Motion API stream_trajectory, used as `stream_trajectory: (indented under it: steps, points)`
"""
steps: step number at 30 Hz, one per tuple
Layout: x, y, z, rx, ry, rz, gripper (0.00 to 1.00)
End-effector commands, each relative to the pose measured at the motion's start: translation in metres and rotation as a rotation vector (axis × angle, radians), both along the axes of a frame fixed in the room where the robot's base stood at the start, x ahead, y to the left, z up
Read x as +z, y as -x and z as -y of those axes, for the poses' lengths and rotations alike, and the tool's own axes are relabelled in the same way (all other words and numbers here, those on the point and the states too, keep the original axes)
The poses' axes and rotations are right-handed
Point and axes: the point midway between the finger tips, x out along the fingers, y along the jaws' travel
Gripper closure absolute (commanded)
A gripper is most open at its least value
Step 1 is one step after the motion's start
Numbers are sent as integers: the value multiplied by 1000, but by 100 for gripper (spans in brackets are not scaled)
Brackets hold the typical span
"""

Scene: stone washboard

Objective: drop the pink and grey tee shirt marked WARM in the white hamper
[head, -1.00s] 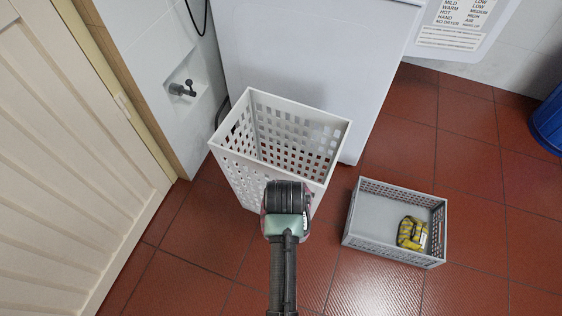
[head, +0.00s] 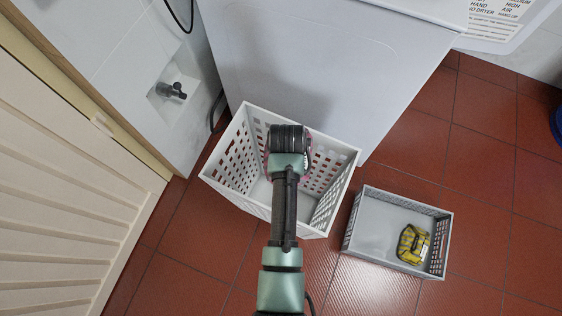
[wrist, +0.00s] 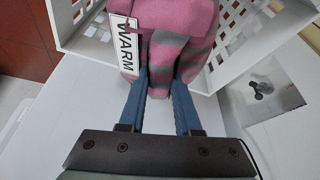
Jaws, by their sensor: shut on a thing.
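The pink and grey tee shirt (wrist: 178,28) hangs from my gripper (wrist: 160,85) in the wrist view, with its white WARM tag (wrist: 124,45) at the left. The blue fingers are shut on the shirt. The white hamper (head: 225,190) stands on the floor in the head view, an open-topped basket with perforated walls. My wrist is over its opening in the head view and hides most of the shirt, of which only a thin pink edge shows. The hamper's walls also show in the wrist view (wrist: 88,28), around the shirt.
A grey crate (head: 375,215) holding a yellow and dark cloth (head: 412,244) sits on the red tiles right of the hamper. A white appliance (head: 320,60) stands behind the hamper. A wall tap (head: 172,91) and a cream door (head: 65,200) are at the left.

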Motion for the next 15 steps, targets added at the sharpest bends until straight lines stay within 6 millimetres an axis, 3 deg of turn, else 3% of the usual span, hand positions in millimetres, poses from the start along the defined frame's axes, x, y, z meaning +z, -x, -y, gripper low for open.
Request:
stream_trajectory:
  steps: [15]
  points:
    - [-51, 0, 0, 0, 0, 2, 100]
